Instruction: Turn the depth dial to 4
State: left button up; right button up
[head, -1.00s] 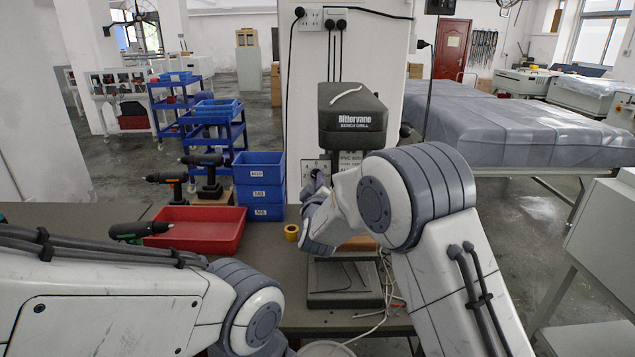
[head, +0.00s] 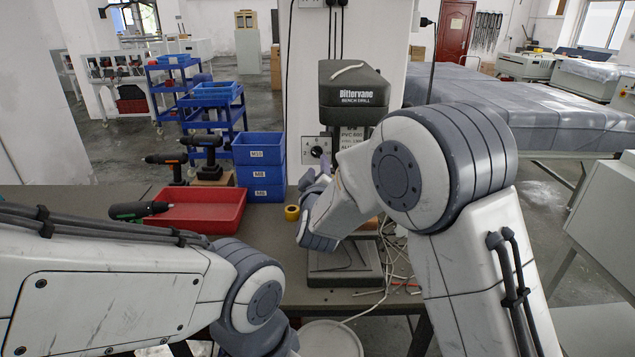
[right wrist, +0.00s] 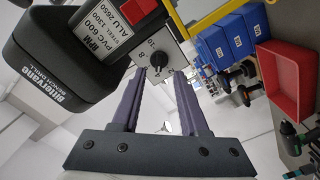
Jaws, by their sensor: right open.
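The depth dial (head: 316,151) is a black round knob on a pale plate at the left side of the dark grey Bittervane bench drill (head: 350,95). In the right wrist view the dial (right wrist: 158,61) sits just beyond and between my fingertips, with the figures 8 and 10 readable beside it. Its pointer is too small to read. My right gripper (right wrist: 161,73) is open, its two purple fingers apart and nothing gripped between them. In the head view the right gripper (head: 312,182) is just below the dial, partly hidden by my wrist. My left gripper is out of view.
Blue bins (head: 260,160), a red tray (head: 203,214), drills (head: 203,150) and a yellow roll (head: 292,212) lie left of the drill. Loose cables (head: 393,268) run at the right of the drill's base.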

jog(key=s+b, duration=0.1)
jog(key=s, duration=0.4)
jog(key=shift+s, duration=0.1)
jog(key=s+d+f+m+g+y, duration=0.1)
jog(key=s+d+f+m+g, duration=0.4)
jog(key=s+d+f+g, duration=0.45)
jog(key=s+d+f+m+g+h, duration=0.1)
jog(key=s+d+f+m+g, duration=0.25)
jog(key=s, duration=0.45)
jog(key=s+d+f+m+g, duration=0.2)
jog(key=s+d+f, duration=0.3)
jog(key=s, duration=0.2)
jog(key=s+a+r+n+g, duration=0.1)
jog(key=s+a+r+n, duration=0.1)
jog(key=s+a, duration=0.2)
jog(key=s+a+r+n+g, duration=0.1)
jog(key=s+a+n, duration=0.2)
jog(key=s+a, duration=0.2)
jog(key=s+a+r+n+g+y, duration=0.1)
jog(key=s+a+r+n, duration=0.1)
jog(key=s+a+n, duration=0.1)
jog(key=shift+s+a+r, duration=0.35)
jog(key=shift+s+a, duration=0.4)
jog(key=shift+s, duration=0.3)
